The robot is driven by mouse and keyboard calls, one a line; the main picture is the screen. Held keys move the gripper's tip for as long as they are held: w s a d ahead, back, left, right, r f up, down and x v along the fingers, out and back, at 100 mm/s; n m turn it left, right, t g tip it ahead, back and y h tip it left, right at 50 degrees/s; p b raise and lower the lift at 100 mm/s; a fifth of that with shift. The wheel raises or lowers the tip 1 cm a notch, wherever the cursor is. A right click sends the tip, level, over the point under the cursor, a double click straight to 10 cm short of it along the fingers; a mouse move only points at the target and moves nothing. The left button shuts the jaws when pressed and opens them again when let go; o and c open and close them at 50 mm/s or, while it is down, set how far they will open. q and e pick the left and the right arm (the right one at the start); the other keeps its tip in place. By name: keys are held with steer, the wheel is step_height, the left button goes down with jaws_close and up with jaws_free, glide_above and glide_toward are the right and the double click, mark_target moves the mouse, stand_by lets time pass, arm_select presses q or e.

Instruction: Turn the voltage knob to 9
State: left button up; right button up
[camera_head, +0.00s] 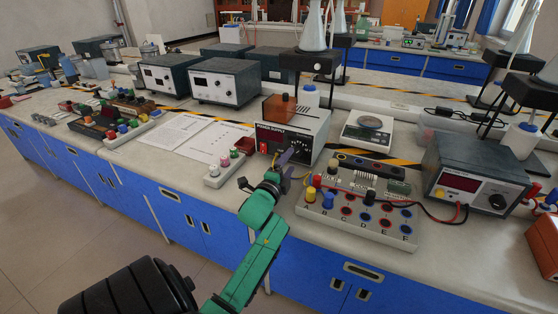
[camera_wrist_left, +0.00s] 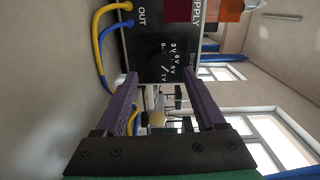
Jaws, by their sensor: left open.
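The power supply (camera_head: 296,142) is a light box with a dark front panel, standing on the bench in the middle of the head view. In the left wrist view its dark panel (camera_wrist_left: 150,42) shows sideways, with voltage numbers printed on it and an OUT label. My left gripper (camera_head: 287,157) is right in front of this panel. It is open, and its two purple fingers (camera_wrist_left: 160,84) reach to the panel's edge near the voltage numbers. My right gripper is not in view.
A circuit board with coloured terminals (camera_head: 358,210) lies to the right of my left arm. A digital balance (camera_head: 368,130) and a grey meter box (camera_head: 475,172) stand farther right. A small white terminal strip (camera_head: 222,172) lies to the left. Yellow and blue wires (camera_wrist_left: 102,45) run from the supply.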

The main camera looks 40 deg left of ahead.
arm_select(q)
steer(key=v, duration=1.1)
steer(key=shift+b, duration=0.35)
